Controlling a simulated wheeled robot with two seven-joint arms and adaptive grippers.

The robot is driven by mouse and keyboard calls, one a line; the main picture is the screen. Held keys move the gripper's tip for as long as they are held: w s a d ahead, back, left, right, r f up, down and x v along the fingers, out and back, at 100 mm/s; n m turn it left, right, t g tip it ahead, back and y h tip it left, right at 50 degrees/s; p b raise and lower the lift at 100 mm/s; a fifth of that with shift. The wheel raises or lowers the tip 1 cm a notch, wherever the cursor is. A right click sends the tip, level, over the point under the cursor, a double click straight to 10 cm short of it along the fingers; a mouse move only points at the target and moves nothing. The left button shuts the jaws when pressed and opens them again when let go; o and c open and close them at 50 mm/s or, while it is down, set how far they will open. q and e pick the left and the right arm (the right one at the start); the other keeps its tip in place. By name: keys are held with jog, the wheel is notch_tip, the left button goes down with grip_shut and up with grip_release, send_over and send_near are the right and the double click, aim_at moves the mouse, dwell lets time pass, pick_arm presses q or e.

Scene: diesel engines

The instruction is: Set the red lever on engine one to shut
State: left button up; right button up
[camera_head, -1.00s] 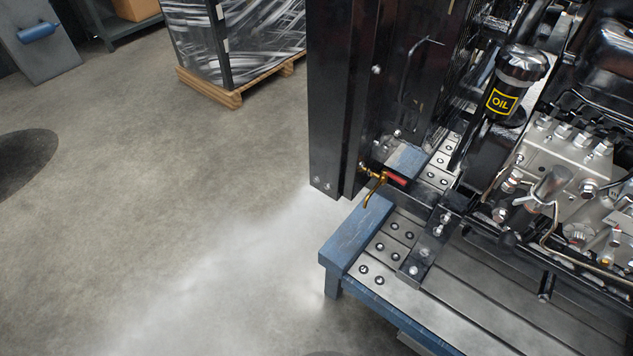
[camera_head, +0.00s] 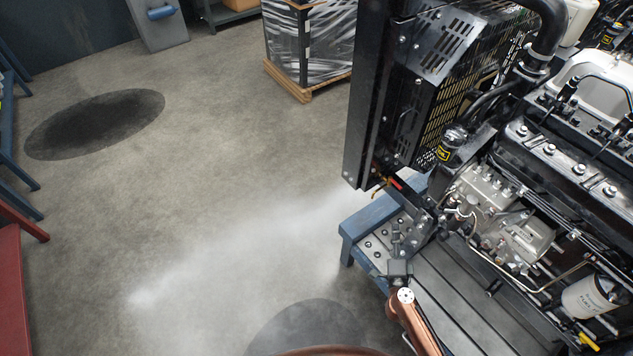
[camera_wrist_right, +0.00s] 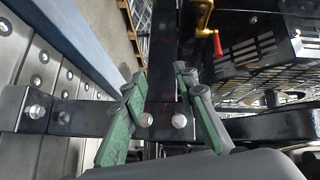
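The small red lever (camera_head: 396,184) sits on a brass valve (camera_head: 379,188) low on the dark radiator frame of the engine, above the corner of the blue stand. A white spray spreads from near the valve down to the left over the floor. In the right wrist view the red lever (camera_wrist_right: 217,44) and the brass valve (camera_wrist_right: 204,18) show at the top, beyond the fingers. My right gripper (camera_head: 398,232) is over the stand's corner, just below the lever in the head view and apart from it. Its green fingers (camera_wrist_right: 162,82) are open, with a black bolted bracket behind the gap.
The engine (camera_head: 520,220) fills the right side. The blue stand (camera_head: 366,218) juts out at its front corner. A wrapped pallet load (camera_head: 310,45) stands at the back. A red object (camera_head: 10,285) is at the left edge. The floor between is open.

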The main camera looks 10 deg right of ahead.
aim_at(399, 187)
jog(key=w+d+r+m+g+h+p, duration=0.1)
jog(key=w+r+m+p, duration=0.45)
jog(key=r, duration=0.55)
jog(key=shift+g, duration=0.3)
jog(key=b+x, duration=0.1)
jog(key=x, duration=0.3)
jog(key=b+x, duration=0.2)
jog(key=x, duration=0.2)
jog(key=shift+w+a+r, duration=0.1)
jog(key=shift+r, duration=0.1)
pick_arm(q)
jog(key=s+a+r+g, duration=0.1)
jog(key=s+g, duration=0.1)
jog(key=s, duration=0.7)
jog(key=shift+r+g, duration=0.15)
jog(key=shift+g, duration=0.15)
pick_arm(e)
jog(key=shift+c, duration=0.7)
grip_shut()
